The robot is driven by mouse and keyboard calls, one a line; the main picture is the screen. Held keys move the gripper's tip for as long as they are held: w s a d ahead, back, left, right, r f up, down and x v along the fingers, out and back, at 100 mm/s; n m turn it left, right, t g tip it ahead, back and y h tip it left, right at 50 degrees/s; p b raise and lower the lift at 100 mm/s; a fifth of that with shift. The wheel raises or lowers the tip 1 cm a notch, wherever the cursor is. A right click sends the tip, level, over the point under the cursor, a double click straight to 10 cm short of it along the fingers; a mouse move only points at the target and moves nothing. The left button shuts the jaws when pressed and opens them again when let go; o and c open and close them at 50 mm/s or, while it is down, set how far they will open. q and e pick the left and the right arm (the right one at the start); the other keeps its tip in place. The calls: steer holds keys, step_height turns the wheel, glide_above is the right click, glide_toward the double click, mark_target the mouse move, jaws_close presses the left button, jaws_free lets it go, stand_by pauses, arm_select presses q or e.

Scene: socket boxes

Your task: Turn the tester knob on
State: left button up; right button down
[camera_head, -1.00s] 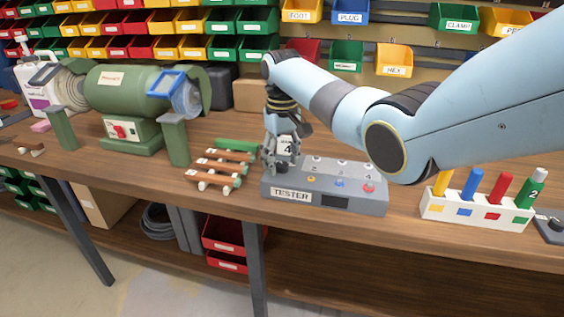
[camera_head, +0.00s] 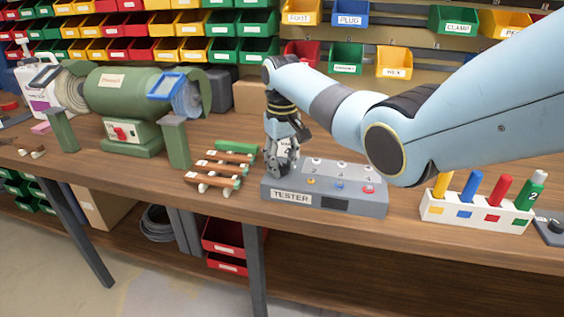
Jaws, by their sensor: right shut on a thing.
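The grey tester box (camera_head: 340,203) stands on the wooden bench near its front edge, with a white TESTER label on its front. Its top carries a yellow, a blue and a red lamp or button (camera_head: 368,189) in a row, with small white number labels behind them. My right gripper (camera_head: 281,170) points down at the left end of the tester's top. It is shut on the tester knob, which its fingers hide. I cannot read the knob's angle. My left gripper is not in view.
A green bench grinder (camera_head: 130,92) stands further left. A white holder (camera_head: 474,212) with coloured pegs stands to the right. My right arm crosses above the bench.

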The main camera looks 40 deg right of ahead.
steer(key=shift+r+m+p, duration=0.2)
steer(key=shift+m+p, duration=0.8)
steer(key=shift+p, duration=0.1)
steer(key=m+p, duration=0.2)
steer(key=shift+m, duration=0.3)
steer(key=m+p, duration=0.1)
steer(key=m, duration=0.2)
steer(key=shift+f+m+p, duration=0.1)
steer(key=shift+m+p, duration=0.7)
steer(key=shift+m, duration=1.4)
steer(key=c, duration=1)
jaws_free()
steer(key=shift+f, duration=0.1)
